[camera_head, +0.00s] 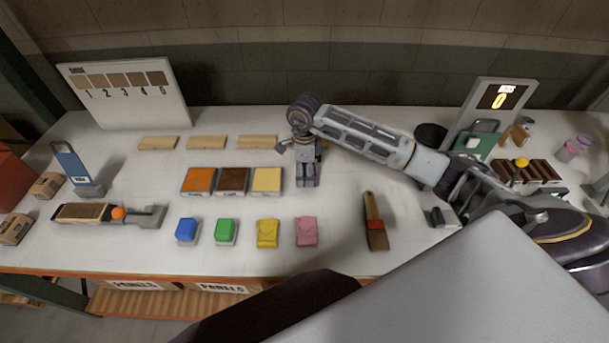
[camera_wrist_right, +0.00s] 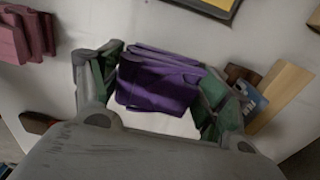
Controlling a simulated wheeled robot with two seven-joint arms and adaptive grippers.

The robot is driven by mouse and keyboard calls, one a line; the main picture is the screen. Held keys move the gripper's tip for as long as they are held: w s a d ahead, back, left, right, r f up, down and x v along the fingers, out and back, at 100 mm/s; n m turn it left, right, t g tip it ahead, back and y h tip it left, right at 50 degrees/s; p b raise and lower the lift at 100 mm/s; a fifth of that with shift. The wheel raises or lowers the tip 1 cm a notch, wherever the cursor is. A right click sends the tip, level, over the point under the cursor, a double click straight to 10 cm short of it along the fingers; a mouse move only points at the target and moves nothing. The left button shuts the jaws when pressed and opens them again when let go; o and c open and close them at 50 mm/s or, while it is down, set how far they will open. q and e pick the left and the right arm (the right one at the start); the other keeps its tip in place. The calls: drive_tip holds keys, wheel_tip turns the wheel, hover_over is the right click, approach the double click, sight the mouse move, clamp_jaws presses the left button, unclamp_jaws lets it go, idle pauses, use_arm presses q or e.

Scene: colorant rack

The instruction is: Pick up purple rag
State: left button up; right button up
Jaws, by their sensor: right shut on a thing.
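The purple rag (camera_wrist_right: 160,84) is a folded purple cloth that shows in the right wrist view. It sits between the green-padded fingers of my right gripper (camera_wrist_right: 168,88), which is shut on it. In the head view my right arm reaches in from the right, and my right gripper (camera_head: 307,168) hangs over the middle of the table, just right of the yellow panel. The rag cannot be made out in the head view; the gripper seems to hide it. My left gripper does not show.
Blue (camera_head: 187,231), green (camera_head: 225,231), yellow (camera_head: 267,233) and pink (camera_head: 306,231) rags lie along the front of the white table (camera_head: 130,245). A wooden-handled brush (camera_head: 375,222) lies right of them. Orange (camera_head: 199,180), brown and yellow panels lie behind. A numbered board (camera_head: 125,92) stands back left.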

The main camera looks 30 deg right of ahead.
sight(304, 169)
drive_tip(key=shift+r+b, duration=0.65)
drive_tip(key=shift+r, duration=3.2)
drive_tip(key=o, duration=0.3)
drive_tip(key=shift+c, duration=1)
